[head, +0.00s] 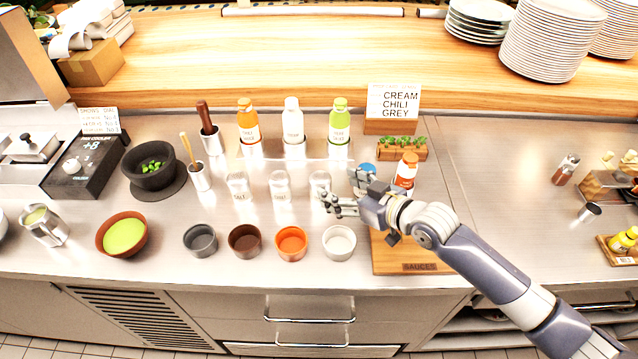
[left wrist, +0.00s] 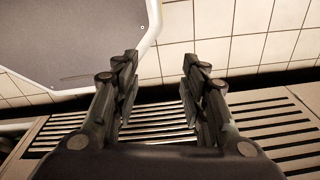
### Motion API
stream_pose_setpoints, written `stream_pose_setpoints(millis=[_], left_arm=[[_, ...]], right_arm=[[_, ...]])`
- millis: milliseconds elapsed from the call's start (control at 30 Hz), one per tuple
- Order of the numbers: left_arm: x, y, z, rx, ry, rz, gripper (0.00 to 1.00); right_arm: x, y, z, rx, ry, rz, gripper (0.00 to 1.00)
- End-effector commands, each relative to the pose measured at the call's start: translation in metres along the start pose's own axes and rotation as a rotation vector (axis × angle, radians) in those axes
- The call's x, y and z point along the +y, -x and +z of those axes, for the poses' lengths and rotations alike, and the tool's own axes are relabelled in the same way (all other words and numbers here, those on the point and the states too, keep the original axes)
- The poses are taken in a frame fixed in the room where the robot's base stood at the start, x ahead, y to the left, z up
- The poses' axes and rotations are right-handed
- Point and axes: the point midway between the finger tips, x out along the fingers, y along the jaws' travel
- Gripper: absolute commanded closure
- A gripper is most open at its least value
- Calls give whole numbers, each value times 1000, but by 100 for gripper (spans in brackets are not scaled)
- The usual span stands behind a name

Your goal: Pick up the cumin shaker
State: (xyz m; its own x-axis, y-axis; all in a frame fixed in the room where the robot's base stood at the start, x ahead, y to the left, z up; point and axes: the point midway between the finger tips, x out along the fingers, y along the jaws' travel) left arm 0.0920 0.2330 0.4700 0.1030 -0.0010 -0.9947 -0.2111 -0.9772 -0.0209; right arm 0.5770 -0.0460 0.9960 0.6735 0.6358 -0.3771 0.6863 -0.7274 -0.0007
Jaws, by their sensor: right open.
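A row of small clear shakers stands on the steel counter: a left one (head: 239,186), a middle one (head: 280,186) and a right one (head: 319,184). Their labels are too small to read surely, so I cannot tell which holds cumin. My right gripper (head: 332,203) is open, with its fingers pointing left, just in front of the right shaker and overlapping its lower right side in the head view. Contact cannot be told. A blue-topped container (head: 364,172) is partly hidden behind the right gripper. My left gripper (left wrist: 160,85) is open and empty in the left wrist view, above a slatted vent.
Several small bowls, including an orange one (head: 291,243) and a white one (head: 339,243), line the front. Behind the shakers stand sauce bottles (head: 292,122). A wooden board (head: 405,261) and red-orange bottle (head: 406,172) are near my right arm.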

Motion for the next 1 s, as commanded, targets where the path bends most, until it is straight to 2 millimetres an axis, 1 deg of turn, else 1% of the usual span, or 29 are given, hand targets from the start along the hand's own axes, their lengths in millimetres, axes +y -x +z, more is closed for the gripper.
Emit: stream_pose_setpoints(millis=[33,100,200,267,333,433,533,600,733,833,1000], left_arm=[[11,3,10,-16,-1,13,60],[20,4,20,-31,-3,24,60],[21,5,26,-40,-4,25,60],[16,6,26,-38,-4,20,60],[7,8,21,-32,-6,9,60],[-5,13,8,-16,-5,-5,60],[-10,19,-4,4,-2,-11,60],[-10,20,-8,11,-1,-12,60],[-8,21,-7,8,-1,-9,60],[-4,21,-3,2,1,-5,60],[4,21,4,-9,1,6,60]], right_arm=[[-1,-7,-1,0,-1,-1,32],[0,-13,-1,-1,-1,0,32],[-1,-18,-1,0,0,-1,32],[-1,-20,0,-1,0,0,32],[-1,-24,-1,-1,0,-1,32],[-2,-35,-2,-2,-1,-1,32],[-3,-47,-1,-2,-1,-1,32],[-3,-56,0,-1,0,-1,32],[-3,-67,1,-2,0,-1,32],[-3,-70,2,-1,1,-1,32],[-3,-71,2,-1,1,0,32]])
